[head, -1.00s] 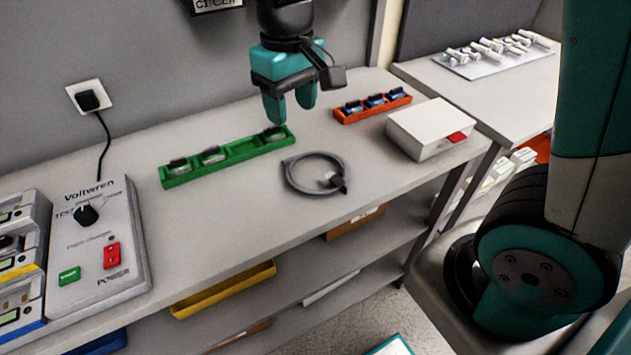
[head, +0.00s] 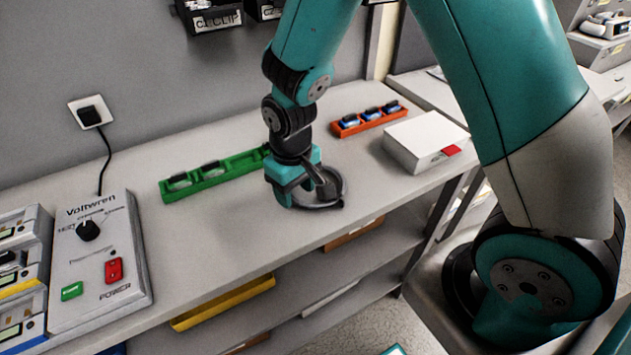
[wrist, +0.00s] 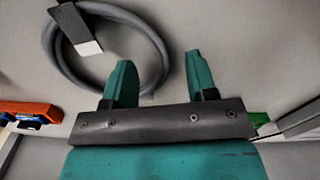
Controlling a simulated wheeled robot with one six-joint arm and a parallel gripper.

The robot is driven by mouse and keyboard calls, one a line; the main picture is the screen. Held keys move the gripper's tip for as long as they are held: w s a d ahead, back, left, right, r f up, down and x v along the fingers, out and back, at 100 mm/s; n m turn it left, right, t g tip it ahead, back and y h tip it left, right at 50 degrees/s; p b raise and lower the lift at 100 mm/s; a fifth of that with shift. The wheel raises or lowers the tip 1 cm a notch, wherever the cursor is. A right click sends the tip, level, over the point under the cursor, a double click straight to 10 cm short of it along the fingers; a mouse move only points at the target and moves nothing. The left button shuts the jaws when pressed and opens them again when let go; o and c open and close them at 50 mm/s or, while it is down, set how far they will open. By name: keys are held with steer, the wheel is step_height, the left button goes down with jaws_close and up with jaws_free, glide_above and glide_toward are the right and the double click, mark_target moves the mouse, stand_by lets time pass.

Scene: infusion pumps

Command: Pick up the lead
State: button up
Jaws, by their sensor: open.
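The lead is a grey cable coiled into a ring (head: 341,185) on the bench, partly hidden behind my gripper (head: 292,200) in the head view. In the wrist view the ring (wrist: 128,17) lies at the upper left, with a dark plug (wrist: 72,27) with a pale end across its far side. My gripper (wrist: 159,62) is open and empty. In that view the ring's near right part passes between the two teal fingers, and the left finger overlaps the ring. I cannot tell how far the fingertips are above the bench.
A green tray (head: 195,187) with dark-topped items stands behind and left. An orange tray (head: 348,130) with blue items and a white box (head: 425,140) stand to the right. A Voltwren power unit (head: 100,250) is at the left. The bench between the unit and my gripper is clear.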

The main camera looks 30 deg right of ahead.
steer(key=shift+f, duration=0.85)
jaws_close()
steer(key=shift+r, duration=0.15)
step_height(320, 180, up, 20)
steer(key=shift+b, duration=0.3)
